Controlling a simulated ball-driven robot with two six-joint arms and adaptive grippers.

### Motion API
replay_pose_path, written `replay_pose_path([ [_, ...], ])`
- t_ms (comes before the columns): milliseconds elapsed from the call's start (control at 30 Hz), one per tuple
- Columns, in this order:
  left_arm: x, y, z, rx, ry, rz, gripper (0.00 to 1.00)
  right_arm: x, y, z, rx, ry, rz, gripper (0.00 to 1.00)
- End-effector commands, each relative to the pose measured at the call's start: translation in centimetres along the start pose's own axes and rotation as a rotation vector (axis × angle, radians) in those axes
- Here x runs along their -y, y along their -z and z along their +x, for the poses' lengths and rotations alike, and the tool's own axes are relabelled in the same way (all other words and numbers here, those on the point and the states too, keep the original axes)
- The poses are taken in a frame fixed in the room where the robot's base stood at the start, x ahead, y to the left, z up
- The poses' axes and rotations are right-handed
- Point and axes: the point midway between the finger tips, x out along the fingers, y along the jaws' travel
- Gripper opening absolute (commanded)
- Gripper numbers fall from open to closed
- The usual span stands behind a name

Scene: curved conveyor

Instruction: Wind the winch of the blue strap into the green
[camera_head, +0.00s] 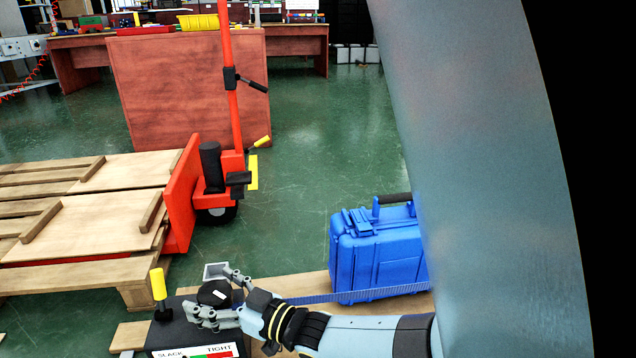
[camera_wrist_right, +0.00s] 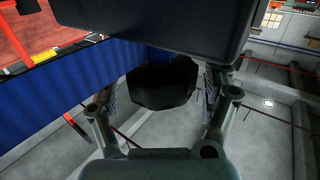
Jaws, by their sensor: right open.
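The winch (camera_head: 180,330) is a black box at the bottom of the head view. Its gauge (camera_head: 205,352) reads SLACK to TIGHT, with red and green bands partly cut off by the frame; I cannot make out a pointer. A black round knob (camera_head: 213,292) with a white mark sits on the winch. The blue strap (camera_head: 350,294) runs right from the winch, past the blue case (camera_head: 380,250). My right gripper (camera_head: 212,296) is open, its fingers on either side of the knob. In the right wrist view the dark knob (camera_wrist_right: 163,82) lies between the fingers, beside the strap (camera_wrist_right: 45,105). My left gripper is not in view.
A yellow-handled lever (camera_head: 158,285) stands at the winch's left. Wooden pallets (camera_head: 90,215) and a red pallet truck (camera_head: 205,185) are at left. A large grey-blue curved part covers the right of the head view. Green floor (camera_head: 320,140) is clear behind the case.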

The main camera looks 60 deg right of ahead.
Motion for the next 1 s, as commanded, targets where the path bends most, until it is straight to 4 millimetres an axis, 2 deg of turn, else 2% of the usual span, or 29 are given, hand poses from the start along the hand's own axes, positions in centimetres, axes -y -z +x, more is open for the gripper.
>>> replay_pose_path([
  [133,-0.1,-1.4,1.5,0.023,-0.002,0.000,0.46,-0.2,-0.6,-0.1,0.005,0.170,-0.007,0.82],
  [200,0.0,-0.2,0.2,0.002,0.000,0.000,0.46,-0.2,0.2,-1.9,0.001,0.157,0.002,0.82],
  [600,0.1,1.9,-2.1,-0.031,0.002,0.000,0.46,-1.6,0.3,-10.6,-0.002,0.154,0.001,0.82],
  [833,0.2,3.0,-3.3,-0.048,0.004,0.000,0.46,-1.4,-0.9,-10.5,0.202,0.052,-0.027,0.82],
  [1000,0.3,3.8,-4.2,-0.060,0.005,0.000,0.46,-1.1,-1.8,-11.3,0.369,-0.011,-0.045,0.82],
])
